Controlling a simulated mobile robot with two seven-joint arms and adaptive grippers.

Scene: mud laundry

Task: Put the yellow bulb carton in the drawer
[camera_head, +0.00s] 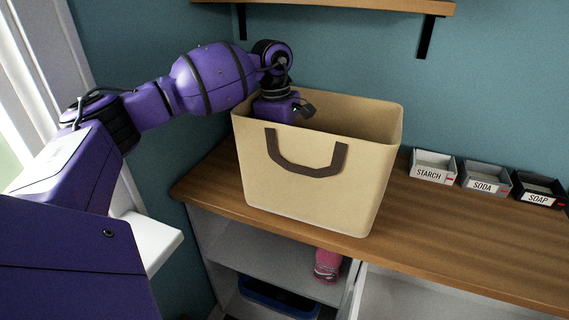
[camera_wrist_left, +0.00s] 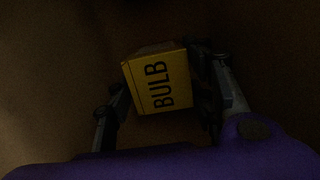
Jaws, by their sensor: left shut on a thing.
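The yellow bulb carton (camera_wrist_left: 158,84), lettered BULB, shows in the left wrist view between the two fingers of my left gripper (camera_wrist_left: 160,112). The gripper is shut on it. In the head view my left arm reaches over into the tan basket (camera_head: 312,195) on the wooden counter, and the gripper's fingers and the carton are hidden behind the basket wall. The wrist view around the carton is dark brown. My right gripper is in neither view. No drawer can be clearly made out in the head view.
Small trays marked STARCH (camera_head: 430,174), SODA (camera_head: 482,186) and SOAP (camera_head: 538,197) stand on the counter (camera_head: 440,235) at right. Below it are open shelves with a pink bottle (camera_head: 327,265) and a blue tray (camera_head: 280,297). A wall shelf (camera_head: 350,5) hangs above.

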